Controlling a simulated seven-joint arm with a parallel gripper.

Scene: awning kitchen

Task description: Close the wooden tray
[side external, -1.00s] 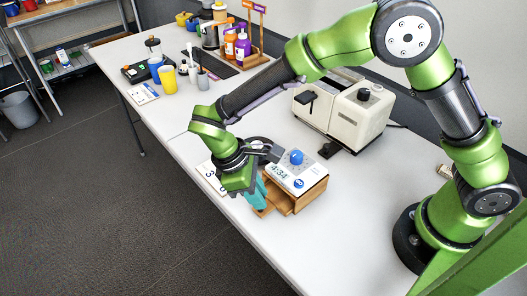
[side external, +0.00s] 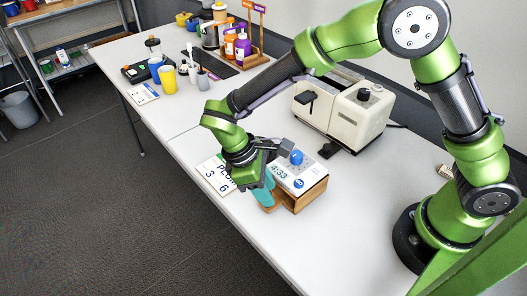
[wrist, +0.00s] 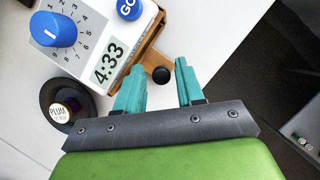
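The wooden tray is the drawer in a small wooden box (side external: 299,197) under a white timer panel. In the wrist view, its wooden front (wrist: 146,55) shows as a narrow brown strip with a black knob (wrist: 161,74). My gripper (side external: 265,193) is at the box's front left side. Its teal fingers are apart and empty in the wrist view (wrist: 160,68), with the knob between their tips. I cannot tell whether they touch the front.
The timer panel (side external: 291,172) has a blue dial (side external: 296,157) and reads 4:33. A cream machine (side external: 342,110) stands behind the box. A printed card (side external: 214,172) lies left of my gripper. A round dark thing labelled PLUM (wrist: 62,110) is beside the panel. The table's front edge is close.

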